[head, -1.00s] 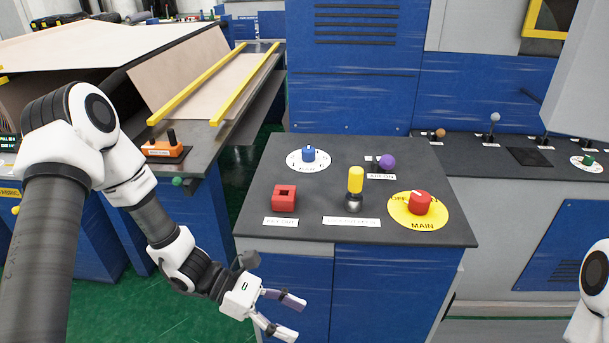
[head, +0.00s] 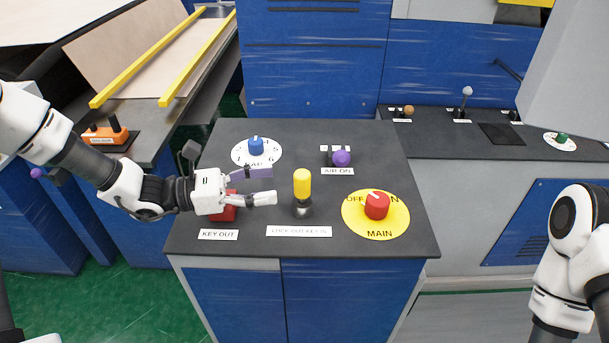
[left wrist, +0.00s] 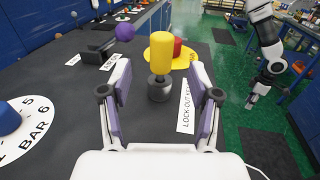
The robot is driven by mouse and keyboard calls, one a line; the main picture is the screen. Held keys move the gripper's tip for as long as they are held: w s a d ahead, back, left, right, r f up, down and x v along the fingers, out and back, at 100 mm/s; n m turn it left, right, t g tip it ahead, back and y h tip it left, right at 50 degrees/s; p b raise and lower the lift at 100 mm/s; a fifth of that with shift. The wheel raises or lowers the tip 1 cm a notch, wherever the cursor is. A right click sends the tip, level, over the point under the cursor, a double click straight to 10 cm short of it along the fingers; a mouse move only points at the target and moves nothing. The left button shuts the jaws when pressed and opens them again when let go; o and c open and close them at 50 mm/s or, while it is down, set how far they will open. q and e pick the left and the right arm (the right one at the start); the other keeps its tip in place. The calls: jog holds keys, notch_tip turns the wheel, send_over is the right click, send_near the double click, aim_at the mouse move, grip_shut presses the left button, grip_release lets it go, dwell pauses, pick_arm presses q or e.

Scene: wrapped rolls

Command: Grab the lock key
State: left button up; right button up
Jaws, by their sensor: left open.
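The lock key (head: 302,186) is a yellow upright handle on a dark round base, standing on the black panel top behind the "LOCK-OUT KEY IN" label. My left gripper (head: 268,185) is just left of it in the head view, pointing at it, open and empty. In the left wrist view the yellow key (left wrist: 161,57) stands ahead, centred between the spread fingers (left wrist: 163,95) and apart from them. A red block (head: 224,211) by the "KEY OUT" label is partly hidden behind my left gripper.
Around the key on the panel (head: 340,240) are a red MAIN knob (head: 377,206) on a yellow disc, a purple AIR ON knob (head: 341,158) and a blue BAR knob (head: 256,147). A side counter (head: 470,165) with small controls lies to the right.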

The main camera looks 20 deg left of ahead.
aim_at(302, 180)
pick_arm(q)
jog(key=shift+w+d, duration=0.1)
jog(key=shift+d, duration=0.4)
jog(key=p+x, duration=0.1)
jog(key=x, duration=0.1)
jog(key=p+x, duration=0.1)
jog(key=x, duration=0.2)
jog(key=shift+w+d+r+p, duration=0.2)
jog(key=shift+d+p, duration=0.1)
jog(key=shift+w+d+f, duration=0.1)
jog(key=shift+d, duration=0.25)
jog(key=shift+a, duration=0.1)
jog(key=c, duration=0.8)
grip_shut()
